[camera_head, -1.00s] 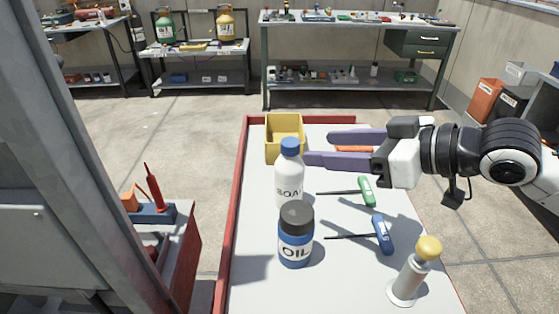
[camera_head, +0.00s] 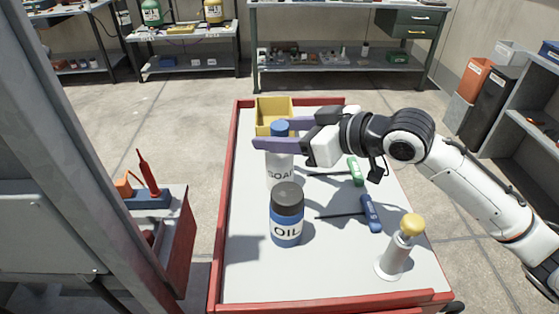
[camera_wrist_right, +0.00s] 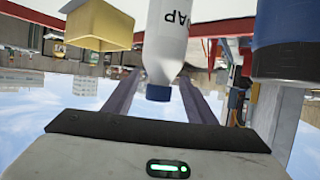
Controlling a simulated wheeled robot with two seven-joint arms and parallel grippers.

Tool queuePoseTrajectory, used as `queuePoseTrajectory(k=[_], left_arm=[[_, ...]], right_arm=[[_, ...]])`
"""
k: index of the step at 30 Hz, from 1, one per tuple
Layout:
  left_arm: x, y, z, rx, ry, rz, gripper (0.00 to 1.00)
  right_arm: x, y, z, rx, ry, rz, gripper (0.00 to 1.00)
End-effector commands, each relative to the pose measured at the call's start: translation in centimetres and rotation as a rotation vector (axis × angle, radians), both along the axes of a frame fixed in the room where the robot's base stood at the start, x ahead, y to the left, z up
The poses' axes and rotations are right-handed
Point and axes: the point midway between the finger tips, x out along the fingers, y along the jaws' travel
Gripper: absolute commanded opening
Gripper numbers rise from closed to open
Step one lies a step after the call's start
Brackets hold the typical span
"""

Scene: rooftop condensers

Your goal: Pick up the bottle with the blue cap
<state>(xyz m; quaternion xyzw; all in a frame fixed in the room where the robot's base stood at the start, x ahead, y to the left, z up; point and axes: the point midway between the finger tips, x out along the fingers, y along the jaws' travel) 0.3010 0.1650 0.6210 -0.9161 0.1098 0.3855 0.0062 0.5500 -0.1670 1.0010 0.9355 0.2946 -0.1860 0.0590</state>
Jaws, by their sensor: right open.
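The white bottle with the blue cap (camera_head: 280,170) stands upright on the cart top, labelled SOAP. Its blue cap shows in the right wrist view (camera_wrist_right: 158,92), where the picture is upside down. My right gripper (camera_head: 257,133) is open, with its purple fingers on either side of the bottle near the neck and cap. The near finger hides part of the bottle's shoulder in the head view. I cannot tell whether either finger touches it. My left gripper is not in view.
A blue OIL jar (camera_head: 287,215) stands just in front of the bottle. A yellow bin (camera_head: 274,108) is behind it. A green screwdriver (camera_head: 355,170), a blue screwdriver (camera_head: 371,213) and a yellow-topped pump (camera_head: 396,252) lie or stand to the right. The cart's red rim (camera_head: 226,190) bounds the surface.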

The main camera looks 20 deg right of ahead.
Motion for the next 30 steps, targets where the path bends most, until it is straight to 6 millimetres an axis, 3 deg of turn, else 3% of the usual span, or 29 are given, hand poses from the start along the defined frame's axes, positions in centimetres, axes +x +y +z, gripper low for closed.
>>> queuePoseTrajectory(k=[5, 12, 14, 24, 30], left_arm=[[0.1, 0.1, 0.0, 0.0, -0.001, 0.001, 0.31], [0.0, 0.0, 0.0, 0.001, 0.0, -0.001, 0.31], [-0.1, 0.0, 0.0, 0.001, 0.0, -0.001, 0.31], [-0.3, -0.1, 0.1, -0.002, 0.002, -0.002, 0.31], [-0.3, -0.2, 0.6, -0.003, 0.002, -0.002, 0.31]], right_arm=[[0.0, 0.0, 0.0, 0.0, 0.0, 0.0, 0.48], [0.0, 0.0, 0.0, -0.001, 0.001, 0.0, 0.07], [0.0, 0.0, 0.0, -0.001, 0.001, 0.0, 0.0], [0.0, 0.0, 0.4, 0.001, -0.004, -0.001, 0.0], [0.1, -0.1, 3.5, 0.001, -0.009, -0.001, 0.0]])
